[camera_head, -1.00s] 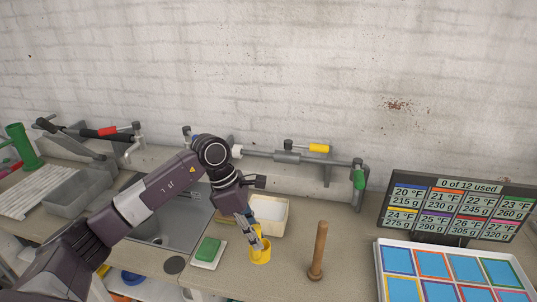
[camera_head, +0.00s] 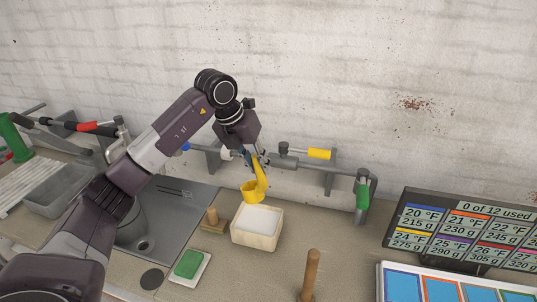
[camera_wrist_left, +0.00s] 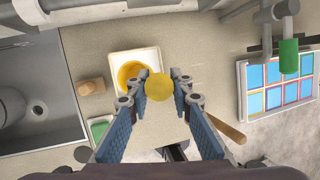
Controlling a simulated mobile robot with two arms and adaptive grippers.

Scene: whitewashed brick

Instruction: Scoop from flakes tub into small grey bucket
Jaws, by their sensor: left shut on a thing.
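My left gripper (camera_head: 255,160) is shut on the handle of a yellow scoop (camera_head: 260,183) and holds it upright, the cup hanging down. The cup is over the back left of a cream tub (camera_head: 258,241) filled with white stuff, probably the flakes tub. I cannot tell whether the cup touches the contents or holds any. In the left wrist view the gripper (camera_wrist_left: 161,82) grips the round handle end (camera_wrist_left: 158,87), and the scoop's cup (camera_wrist_left: 131,74) lies over the tub (camera_wrist_left: 137,53). A grey bin (camera_head: 58,196) stands at the left; I cannot tell whether it is the task's bucket. My right gripper is not in view.
A sink (camera_head: 160,215) lies left of the tub. A wooden-handled brush (camera_head: 213,221) and a green sponge (camera_head: 188,263) on a white dish are close by. A wooden rod (camera_head: 311,275) stands front right. Wall pipes (camera_head: 290,163) with coloured handles run behind the tub.

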